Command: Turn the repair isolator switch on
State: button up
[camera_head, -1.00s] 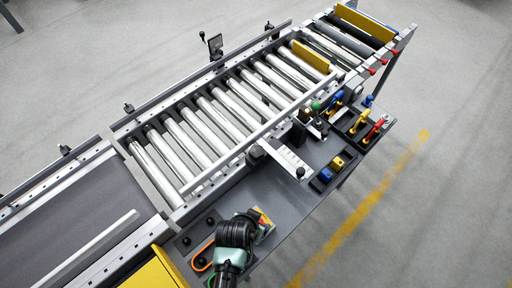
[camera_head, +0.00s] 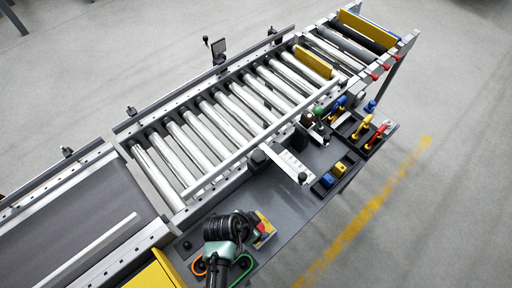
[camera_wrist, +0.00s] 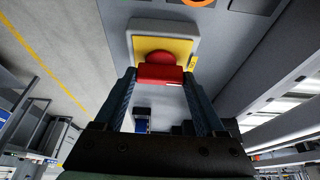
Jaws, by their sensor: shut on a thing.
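The repair isolator switch shows in the wrist view as a red rotary handle (camera_wrist: 156,58) on a yellow plate (camera_wrist: 182,47) with a grey surround. In the head view, its yellow plate (camera_head: 266,238) shows beside my wrist, near the front left of the grey bench. My gripper (camera_wrist: 159,77) is shut on the red handle, with one finger on each side of it. The fingertips are hidden behind my wrist in the head view. I cannot tell the handle's exact angle.
An orange ring (camera_head: 199,266) and a green ring (camera_head: 242,268) lie around parts on the bench beside my arm. The roller conveyor (camera_head: 215,115) runs behind. A white bracket (camera_head: 288,164), blue and yellow blocks (camera_head: 334,174) and a black tray (camera_head: 377,142) stand to the right.

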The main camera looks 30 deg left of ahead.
jog(key=o, duration=1.3)
jog(key=shift+r, duration=0.1)
jog(key=v, duration=1.2)
jog(key=shift+s+a+r, duration=0.1)
jog(key=shift+s+r, duration=0.05)
jog(key=shift+r, duration=0.2)
